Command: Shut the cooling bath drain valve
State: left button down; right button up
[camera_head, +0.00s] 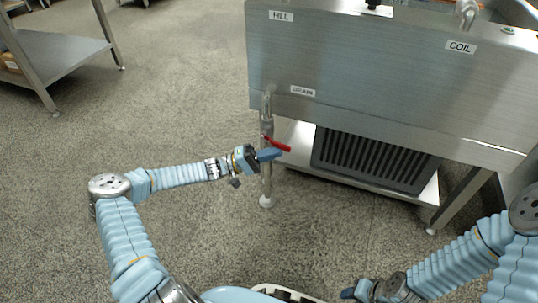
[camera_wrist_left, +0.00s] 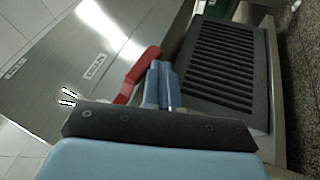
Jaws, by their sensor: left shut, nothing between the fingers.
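The drain valve is on a pipe (camera_head: 267,112) at the lower left front of the steel bath (camera_head: 375,75). Its red lever handle (camera_head: 277,144) slants to the right and slightly down in the head view. My left gripper (camera_head: 274,154) is shut and empty, with its blue fingertips just below the lever. In the left wrist view the red lever (camera_wrist_left: 138,75) lies just left of the shut fingers (camera_wrist_left: 161,82). I cannot tell whether they touch. The valve body is mostly hidden there. My right gripper (camera_head: 349,293) is at the bottom edge, away from the valve; its jaw opening is unclear.
Labels reading FILL (camera_head: 281,16) and COIL (camera_head: 460,47) mark the bath front. A dark slatted grille (camera_head: 370,160) sits under the bath, right of the valve. A steel table (camera_head: 60,55) stands at the upper left. The floor left of the valve is clear.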

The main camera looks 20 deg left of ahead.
pick_arm(q)
jog(key=shift+d+r+t, duration=0.1)
jog(key=shift+r+t, duration=0.05)
jog(key=shift+t, duration=0.15)
jog(key=shift+d+r, duration=0.1)
jog(key=shift+r, duration=0.05)
jog(key=shift+d+r, duration=0.1)
dwell(0.4)
jog(key=s+a+f+b, duration=0.2)
jog(key=s+a+f, duration=0.1)
jog(key=a+f, duration=0.5)
jog(key=shift+s+a+f, duration=0.15)
jog(key=shift+s+a, duration=0.15)
jog(key=shift+s, duration=0.1)
